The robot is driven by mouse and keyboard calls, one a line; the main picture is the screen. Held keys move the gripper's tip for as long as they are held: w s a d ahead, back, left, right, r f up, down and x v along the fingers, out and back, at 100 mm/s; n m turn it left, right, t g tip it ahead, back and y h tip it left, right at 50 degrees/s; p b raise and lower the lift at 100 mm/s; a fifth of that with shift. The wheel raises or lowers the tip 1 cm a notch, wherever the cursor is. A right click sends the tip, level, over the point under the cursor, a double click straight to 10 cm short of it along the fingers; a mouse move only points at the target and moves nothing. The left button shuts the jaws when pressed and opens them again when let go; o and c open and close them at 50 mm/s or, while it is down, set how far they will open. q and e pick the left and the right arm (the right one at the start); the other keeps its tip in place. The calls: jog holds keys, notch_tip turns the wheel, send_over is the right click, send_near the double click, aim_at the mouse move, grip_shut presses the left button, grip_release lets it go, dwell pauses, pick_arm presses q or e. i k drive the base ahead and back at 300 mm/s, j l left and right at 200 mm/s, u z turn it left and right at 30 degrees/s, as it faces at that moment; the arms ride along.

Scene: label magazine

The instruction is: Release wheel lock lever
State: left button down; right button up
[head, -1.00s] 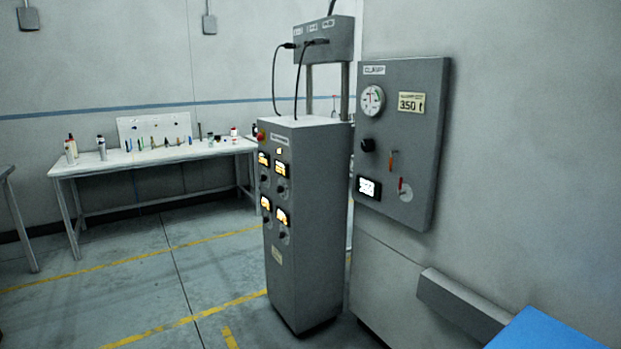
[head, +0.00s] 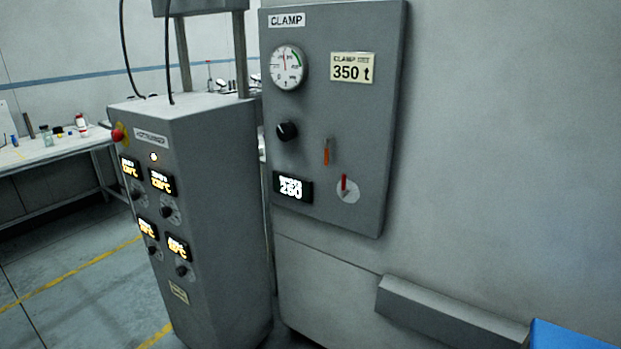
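A grey panel labelled CLAMP (head: 360,135) is mounted on the wall at the centre of the head view. It carries a small orange-red lever (head: 327,152) that stands about upright. I see no label naming either one as a wheel lock, and no wheel shows. Neither of my grippers is in view.
The panel also has a gauge (head: 288,66), a black knob (head: 287,131), a 350 t plate (head: 352,68) and a lit display (head: 293,188). A grey cabinet (head: 210,190) stands to its left. A grey ledge (head: 440,312) and blue surface (head: 565,336) lie lower right.

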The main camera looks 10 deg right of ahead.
aim_at(326, 150)
jog(key=i+l+z, duration=0.1)
jog(key=i+z, duration=0.2)
jog(key=i, duration=0.2)
jog(key=i+z, duration=0.3)
jog(key=i, duration=0.15)
